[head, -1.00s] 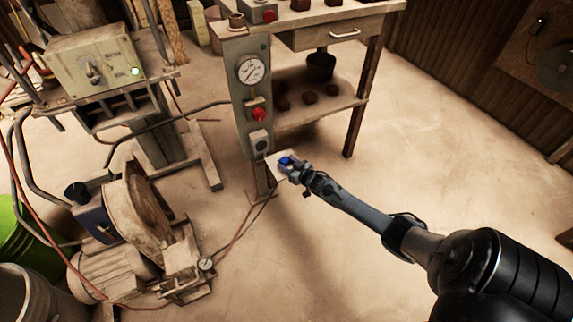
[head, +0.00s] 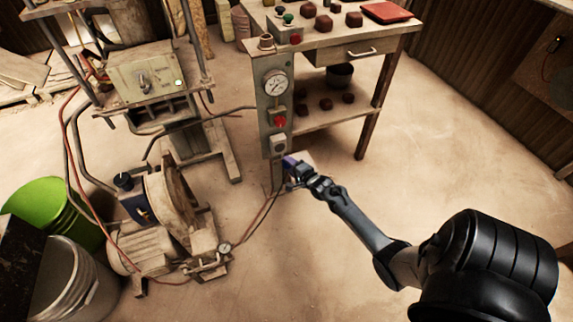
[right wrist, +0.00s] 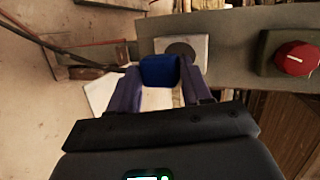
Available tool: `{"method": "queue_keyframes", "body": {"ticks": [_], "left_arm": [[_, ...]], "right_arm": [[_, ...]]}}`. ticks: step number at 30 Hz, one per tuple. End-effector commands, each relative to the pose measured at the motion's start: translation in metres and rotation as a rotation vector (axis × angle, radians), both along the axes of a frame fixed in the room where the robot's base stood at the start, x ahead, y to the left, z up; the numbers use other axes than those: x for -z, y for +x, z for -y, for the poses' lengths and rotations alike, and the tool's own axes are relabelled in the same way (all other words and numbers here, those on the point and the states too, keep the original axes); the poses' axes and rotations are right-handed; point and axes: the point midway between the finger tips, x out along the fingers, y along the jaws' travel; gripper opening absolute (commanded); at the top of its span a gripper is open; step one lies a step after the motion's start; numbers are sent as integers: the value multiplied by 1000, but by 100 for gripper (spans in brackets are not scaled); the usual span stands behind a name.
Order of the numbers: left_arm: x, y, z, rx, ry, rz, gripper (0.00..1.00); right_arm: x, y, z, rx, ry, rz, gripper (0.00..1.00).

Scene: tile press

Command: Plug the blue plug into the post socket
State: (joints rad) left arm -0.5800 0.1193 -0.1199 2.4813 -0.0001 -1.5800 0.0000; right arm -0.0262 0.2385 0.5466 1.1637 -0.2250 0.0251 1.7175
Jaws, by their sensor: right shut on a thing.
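The post socket (head: 278,143) is a dark round hole in a light square box low on the grey post (head: 264,95), below a red button and a gauge. In the right wrist view the socket (right wrist: 180,48) shows just beyond the plug. My right gripper (head: 291,166) is shut on the blue plug (right wrist: 159,71), which sits between its fingertips (right wrist: 158,82). In the head view the blue plug (head: 288,162) is just below and right of the socket. In the wrist view the plug's upper edge overlaps the socket box; I cannot tell whether they touch. My left gripper is out of view.
The workbench (head: 340,40) stands above, with a red knob (right wrist: 297,58) beside the socket. A pump with a wheel (head: 172,207) and a dark cable are at left. Open floor lies to the right.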

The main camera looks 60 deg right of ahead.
Motion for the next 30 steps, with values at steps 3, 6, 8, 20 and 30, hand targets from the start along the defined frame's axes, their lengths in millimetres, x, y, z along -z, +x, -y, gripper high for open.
{"method": "queue_keyframes", "body": {"ticks": [3,6,8,20,30], "left_arm": [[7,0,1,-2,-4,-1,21],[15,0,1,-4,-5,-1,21],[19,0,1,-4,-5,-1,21],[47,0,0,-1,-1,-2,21],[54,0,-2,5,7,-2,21]], "right_arm": [[1,4,5,7,6,9,13],[2,9,9,7,4,9,13],[2,13,12,7,4,9,13],[1,37,29,6,2,9,13],[-1,44,34,6,4,7,13]]}}
